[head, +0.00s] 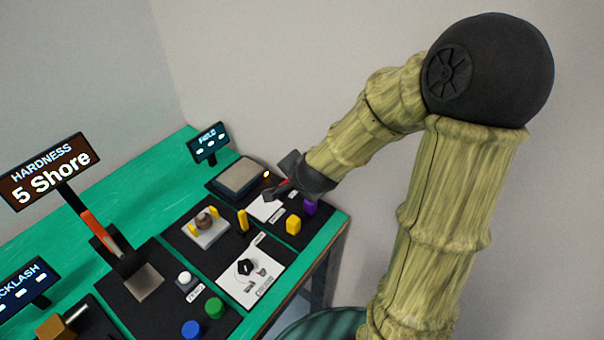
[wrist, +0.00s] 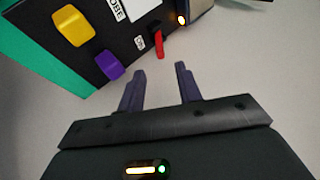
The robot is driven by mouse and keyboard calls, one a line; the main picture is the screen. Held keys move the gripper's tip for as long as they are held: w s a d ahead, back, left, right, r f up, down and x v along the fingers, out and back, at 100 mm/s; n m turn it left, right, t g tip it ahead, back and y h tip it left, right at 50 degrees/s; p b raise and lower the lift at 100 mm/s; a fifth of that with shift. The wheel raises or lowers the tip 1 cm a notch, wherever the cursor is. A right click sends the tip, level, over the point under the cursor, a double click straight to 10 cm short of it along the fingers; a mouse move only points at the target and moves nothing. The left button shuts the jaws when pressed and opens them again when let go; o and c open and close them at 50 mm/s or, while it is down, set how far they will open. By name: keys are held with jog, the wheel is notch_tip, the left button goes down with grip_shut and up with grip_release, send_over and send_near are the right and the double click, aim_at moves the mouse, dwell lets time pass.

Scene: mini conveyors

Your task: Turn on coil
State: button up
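In the head view red shows beside my gripper, probably the same lever (head: 282,187). My gripper (wrist: 160,72) is open and empty, its two dark fingers apart. The lever is just beyond the fingertips in the wrist view, and I see no contact. In the head view my gripper (head: 281,189) is over the table's far right part, its fingers partly hard to make out. A brown coil-like piece (head: 205,220) sits between yellow blocks.
A purple block (wrist: 110,65) and a yellow block (wrist: 73,25) stand near the lever. An orange light (wrist: 182,19) glows beside a grey-topped box (head: 238,177). The FIELD display (head: 208,142) shows dashes. A dial panel (head: 240,290) and green knob (head: 214,308) are nearer.

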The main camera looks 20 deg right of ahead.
jog(key=p+v, duration=0.2)
jog(key=v, duration=0.5)
jog(key=shift+f, duration=0.1)
jog(key=shift+s+a+f, duration=0.1)
grip_shut()
jog(key=s+f+n+g, duration=0.3)
jog(key=s+n+g, duration=0.2)
jog(key=s+n, duration=0.4)
jog(key=shift+f+n+g, duration=0.3)
jog(key=shift+n, duration=1.3)
jog(key=shift+a, duration=0.1)
